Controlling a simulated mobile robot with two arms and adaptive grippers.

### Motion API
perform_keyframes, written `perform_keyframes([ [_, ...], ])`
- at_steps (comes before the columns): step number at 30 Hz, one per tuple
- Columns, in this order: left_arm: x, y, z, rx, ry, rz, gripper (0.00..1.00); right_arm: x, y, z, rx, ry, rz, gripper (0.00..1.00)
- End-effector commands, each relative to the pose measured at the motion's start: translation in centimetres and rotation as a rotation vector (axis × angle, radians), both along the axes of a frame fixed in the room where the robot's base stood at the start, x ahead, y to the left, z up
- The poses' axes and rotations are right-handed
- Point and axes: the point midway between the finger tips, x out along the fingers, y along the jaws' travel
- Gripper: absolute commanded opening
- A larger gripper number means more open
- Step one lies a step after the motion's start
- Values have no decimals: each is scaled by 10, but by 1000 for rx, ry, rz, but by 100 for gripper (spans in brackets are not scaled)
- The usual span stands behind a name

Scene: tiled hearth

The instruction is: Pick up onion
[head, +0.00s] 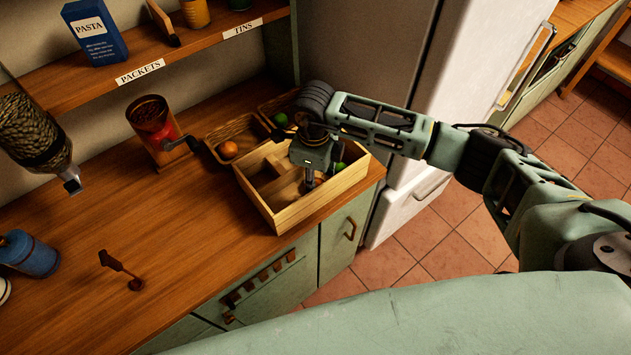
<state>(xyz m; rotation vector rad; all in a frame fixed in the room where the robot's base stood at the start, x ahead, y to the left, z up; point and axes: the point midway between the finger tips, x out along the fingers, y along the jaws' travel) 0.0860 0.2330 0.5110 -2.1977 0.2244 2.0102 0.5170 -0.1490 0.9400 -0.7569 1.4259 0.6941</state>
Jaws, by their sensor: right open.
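My right gripper (309,181) points down into a divided wooden crate (282,219) on the counter. It is open, and its fingers are inside the crate's right part. A small reddish-brown patch shows beside the fingertips, but I cannot tell whether it is the onion. No onion can be made out clearly, and the gripper hides part of the crate's inside. A green round item (340,167) lies in the crate just right of the gripper. An orange-brown round item (228,150) sits in a wicker basket behind the crate, apart from the gripper. My left gripper is not in view.
A second basket with a green item (281,119) stands behind the crate. A red grinder (154,130) with a crank stands left of the baskets. A shelf (150,62) overhangs the counter's back. A white fridge (470,85) stands right. The counter's middle is mostly clear.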

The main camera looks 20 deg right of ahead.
Motion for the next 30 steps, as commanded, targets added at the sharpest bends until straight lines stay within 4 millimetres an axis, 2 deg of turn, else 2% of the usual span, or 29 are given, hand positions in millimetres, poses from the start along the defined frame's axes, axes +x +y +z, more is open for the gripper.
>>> perform_keyframes([
  [1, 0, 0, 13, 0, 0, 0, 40, -2, 1, -3, 0, 6, -2, 42],
  [2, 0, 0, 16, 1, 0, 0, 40, -3, 0, -8, -1, 7, -2, 42],
  [7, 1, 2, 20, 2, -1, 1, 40, -1, 0, -30, 0, 4, -1, 42],
  [15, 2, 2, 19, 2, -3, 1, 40, 0, 0, -34, 1, 1, 0, 42],
  [27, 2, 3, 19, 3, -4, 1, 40, 0, 0, -34, 1, 1, 0, 7],
  [30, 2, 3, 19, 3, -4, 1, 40, 0, 0, -34, 1, 0, 0, 7],
])
